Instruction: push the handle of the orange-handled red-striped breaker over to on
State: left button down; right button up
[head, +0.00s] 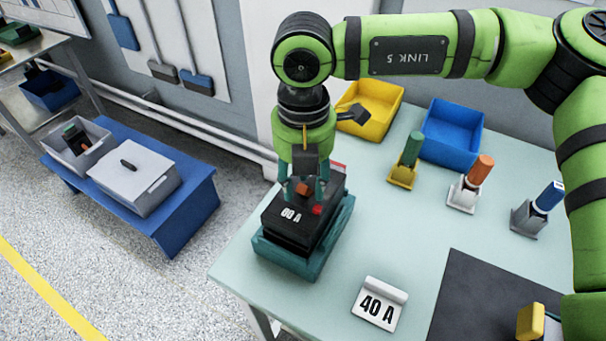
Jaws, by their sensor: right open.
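The breaker (285,229) is a black block with a white "80 A" marking, seated in a teal base (285,262) on the table's left part. Its orange handle (303,189) shows near the top face's middle, with a red button (317,210) beside it. A bit of red (339,167) shows at its far edge; the gripper hides much of that end. My right gripper (303,187) points down from above, open, with its teal fingertips on either side of the orange handle. I cannot tell if they touch it. My left gripper is not in view.
A "40 A" sign (380,304) stands in front of the breaker. Green-, orange- and blue-topped tools (404,163) (472,184) (541,207) stand in holders to the right. Yellow (372,107) and blue (453,134) bins sit behind. A dark mat (480,290) lies front right.

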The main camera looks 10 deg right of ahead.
jog(key=shift+f, duration=0.15)
grip_shut()
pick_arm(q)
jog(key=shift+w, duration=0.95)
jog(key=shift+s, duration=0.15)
